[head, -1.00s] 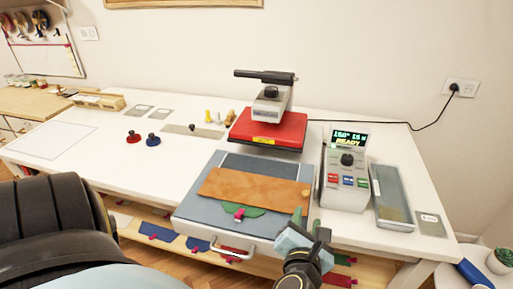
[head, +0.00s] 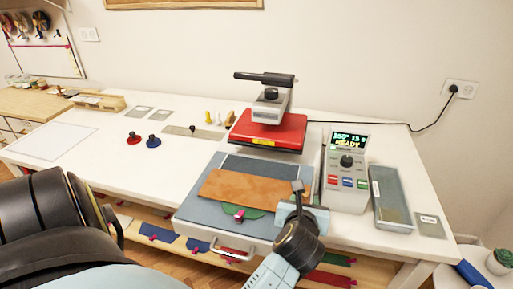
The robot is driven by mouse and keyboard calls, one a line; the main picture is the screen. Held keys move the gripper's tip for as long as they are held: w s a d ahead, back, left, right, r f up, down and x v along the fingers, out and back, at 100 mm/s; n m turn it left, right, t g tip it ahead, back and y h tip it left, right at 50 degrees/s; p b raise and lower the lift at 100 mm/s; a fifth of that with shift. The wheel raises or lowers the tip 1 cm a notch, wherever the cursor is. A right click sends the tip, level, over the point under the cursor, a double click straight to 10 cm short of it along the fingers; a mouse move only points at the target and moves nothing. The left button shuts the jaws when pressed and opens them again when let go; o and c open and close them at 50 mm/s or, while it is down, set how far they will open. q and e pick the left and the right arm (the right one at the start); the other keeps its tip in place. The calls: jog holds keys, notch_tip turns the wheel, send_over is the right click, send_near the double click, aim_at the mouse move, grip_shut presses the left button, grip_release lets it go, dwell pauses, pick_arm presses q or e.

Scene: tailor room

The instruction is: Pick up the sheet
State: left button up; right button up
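A brown-orange sheet (head: 245,187) lies on the blue-grey lower plate (head: 200,218) of a heat press. A green piece (head: 254,213) with a pink tab sticks out from under its front edge. My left gripper (head: 297,188) is at the sheet's right end, above the plate's right side. Its dark fingertip overlaps the sheet's right edge in the picture; I cannot tell whether it touches. The finger gap is not clear, and the gripper and wrist hide the plate's front right corner. My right gripper is not in view.
The red upper plate (head: 268,130) of the press is raised behind the sheet. A control box (head: 345,180) reading READY stands close on the right, beside a grey slab (head: 391,197). Red and blue knobbed pieces (head: 153,141) stand left. The white table (head: 95,160) is mostly clear there.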

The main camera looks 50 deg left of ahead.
aim_at(306, 194)
pick_arm(q)
jog(key=x, duration=0.4)
jog(key=shift+w, duration=0.25)
jog(key=shift+c, duration=0.4)
grip_shut()
